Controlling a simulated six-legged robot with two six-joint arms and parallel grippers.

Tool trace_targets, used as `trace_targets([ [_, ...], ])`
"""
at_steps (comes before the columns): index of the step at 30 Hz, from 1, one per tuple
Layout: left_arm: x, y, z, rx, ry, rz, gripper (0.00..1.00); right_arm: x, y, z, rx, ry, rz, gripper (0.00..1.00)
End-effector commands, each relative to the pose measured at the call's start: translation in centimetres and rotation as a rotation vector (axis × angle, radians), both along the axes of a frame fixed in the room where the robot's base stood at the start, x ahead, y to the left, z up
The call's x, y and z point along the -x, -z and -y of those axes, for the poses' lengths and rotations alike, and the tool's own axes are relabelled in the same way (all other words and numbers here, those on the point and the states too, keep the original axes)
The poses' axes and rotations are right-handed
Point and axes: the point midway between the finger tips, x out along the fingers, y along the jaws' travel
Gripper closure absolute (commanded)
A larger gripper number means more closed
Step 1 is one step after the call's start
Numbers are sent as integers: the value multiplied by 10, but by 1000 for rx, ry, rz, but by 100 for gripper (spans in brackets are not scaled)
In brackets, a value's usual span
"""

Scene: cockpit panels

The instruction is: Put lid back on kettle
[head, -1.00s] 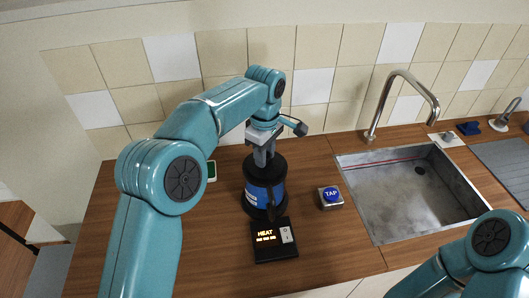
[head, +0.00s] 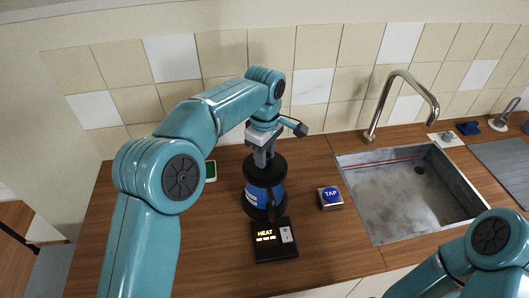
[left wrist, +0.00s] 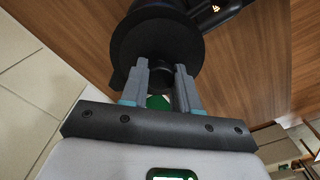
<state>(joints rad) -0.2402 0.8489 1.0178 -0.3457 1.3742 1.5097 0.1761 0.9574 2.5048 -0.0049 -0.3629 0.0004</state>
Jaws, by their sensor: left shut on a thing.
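The kettle (head: 258,196) is blue and black and stands upright on the wooden counter behind the HEAT panel. Its black lid (head: 266,166) is at the top of the kettle. In the left wrist view the lid (left wrist: 150,40) shows as a dark disc in front of the fingers. My left gripper (head: 262,156) points down from above, shut on the lid's knob; its fingers (left wrist: 161,82) sit on both sides of the knob. I cannot tell whether the lid is fully seated. My right gripper is out of view; only part of that arm shows at the lower right.
The HEAT panel (head: 273,240) with a white switch lies in front of the kettle. A blue TAP button (head: 330,195) is to its right. The metal sink (head: 400,195) and tap (head: 403,95) are further right. The counter left of the kettle is mostly clear.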

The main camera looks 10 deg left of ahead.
Motion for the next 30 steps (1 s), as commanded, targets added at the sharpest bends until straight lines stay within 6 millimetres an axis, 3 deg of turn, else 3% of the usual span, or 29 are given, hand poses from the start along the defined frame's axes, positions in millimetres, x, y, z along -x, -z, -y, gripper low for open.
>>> trace_targets([
  [30,-3,5,-1,0,0,0,100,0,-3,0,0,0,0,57],
])
